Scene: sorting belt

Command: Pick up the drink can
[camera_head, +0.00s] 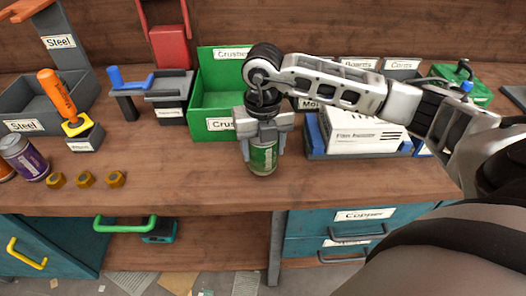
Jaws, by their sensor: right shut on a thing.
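A green drink can (264,160) stands about upright near the front edge of the workbench, right of centre. My right gripper (262,136) comes down from above and is shut on the can, with its fingers on both sides of the can's upper part. The top of the can is hidden by the gripper. I cannot tell whether the can's base touches the bench. My left gripper does not show.
A purple can (23,158) and several brass nuts (86,179) are at the left on the bench (180,190). A green bin (212,125) stands behind my gripper. A white box (360,132) is to the right. The bench between nuts and can is clear.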

